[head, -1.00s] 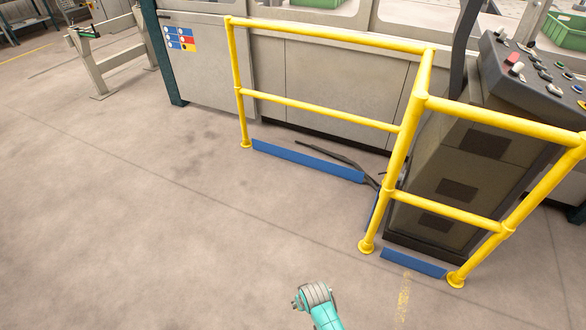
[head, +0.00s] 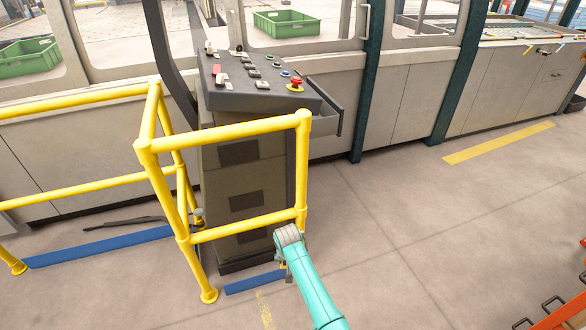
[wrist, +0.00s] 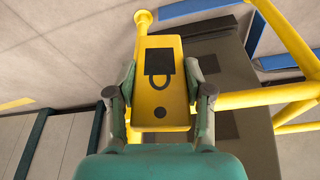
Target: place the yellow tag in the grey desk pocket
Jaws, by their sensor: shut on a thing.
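My gripper (wrist: 160,88) is shut on the yellow tag (wrist: 160,110), with one finger on each side of it. The tag is a flat yellow plate with a dark padlock symbol, facing the wrist camera, and a small dark hole near its lower end. In the head view, my wrist is low in front of the control desk (head: 247,95), and my gripper is mostly hidden. The grey desk pocket (head: 340,122) appears as a dark grey open-topped holder on the desk's right side, above and right of my wrist. Its inside is not clear.
Yellow guard rails (head: 245,228) stand before and left of the desk, close to my wrist. Blue strips (head: 100,246) lie along their base. A red-orange rack (head: 555,320) is at the lower right. Floor right of the desk (head: 420,220) is clear. Green crates (head: 287,22) are behind the windows.

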